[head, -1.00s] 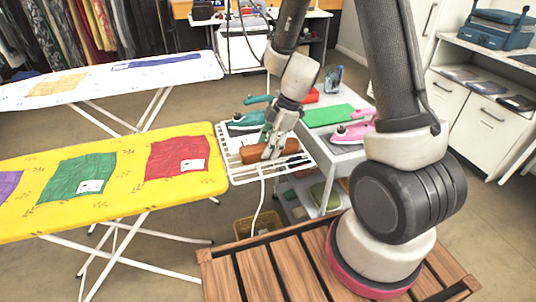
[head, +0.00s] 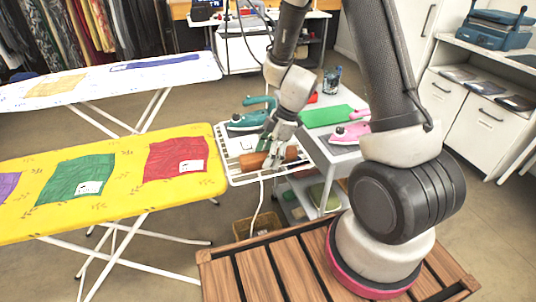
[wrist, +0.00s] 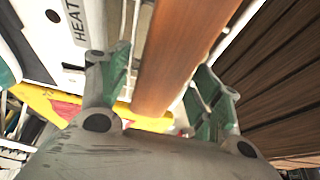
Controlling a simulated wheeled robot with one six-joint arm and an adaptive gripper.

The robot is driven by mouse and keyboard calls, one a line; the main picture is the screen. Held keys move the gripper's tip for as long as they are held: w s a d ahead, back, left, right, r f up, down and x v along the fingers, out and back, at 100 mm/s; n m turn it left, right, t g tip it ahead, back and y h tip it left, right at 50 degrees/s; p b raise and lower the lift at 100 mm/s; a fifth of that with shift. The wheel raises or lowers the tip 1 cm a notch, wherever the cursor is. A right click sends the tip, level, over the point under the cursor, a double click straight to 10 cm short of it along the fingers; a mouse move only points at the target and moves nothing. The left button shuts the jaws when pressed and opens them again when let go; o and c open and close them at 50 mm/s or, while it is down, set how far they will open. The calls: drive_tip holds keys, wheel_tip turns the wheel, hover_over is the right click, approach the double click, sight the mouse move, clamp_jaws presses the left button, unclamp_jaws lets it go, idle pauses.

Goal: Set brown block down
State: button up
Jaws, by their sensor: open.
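The brown block (head: 256,160) is a long, reddish-brown wooden bar lying on the white wire rack (head: 226,140) at the end of the yellow ironing board. In the wrist view the block (wrist: 182,50) runs between my gripper's two green-padded fingers. My gripper (head: 274,158) is open, with its fingers on either side of the block; a gap shows between the block and the right finger. The gripper hides the middle of the block in the head view.
A teal iron (head: 249,121) stands on the rack just behind the block. A trolley at the right holds a green mat (head: 328,115) and a pink iron (head: 351,133). The yellow ironing board (head: 120,150) carries cloth patches. A basket (head: 256,230) sits below the rack.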

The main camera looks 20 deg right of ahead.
drive_tip(key=s+d+r+m+t, duration=0.1)
drive_tip(key=s+d+r+m, duration=0.15)
drive_tip(key=r, duration=0.55)
drive_tip(key=s+d+r+m+h, duration=0.1)
drive_tip(key=s+d+r+m, duration=0.15)
drive_tip(key=r, duration=0.45)
drive_tip(key=s+d+r+m+t, duration=0.1)
drive_tip(key=s+d+r+m, duration=0.2)
drive_tip(key=r, duration=0.5)
drive_tip(key=s+d+r+m+t+h, duration=0.1)
drive_tip(key=s+d+r+m, duration=0.2)
drive_tip(key=s+m, duration=0.2)
drive_tip(key=s+d+r+m+t+h, duration=0.1)
drive_tip(key=s+d+r+m+h, duration=0.1)
drive_tip(key=s+d+r+m, duration=0.1)
drive_tip(key=s+d+m, duration=0.1)
drive_tip(key=s+m, duration=0.1)
drive_tip(key=s, duration=0.1)
drive_tip(key=shift+s+r, duration=0.2)
drive_tip(key=shift+s, duration=0.2)
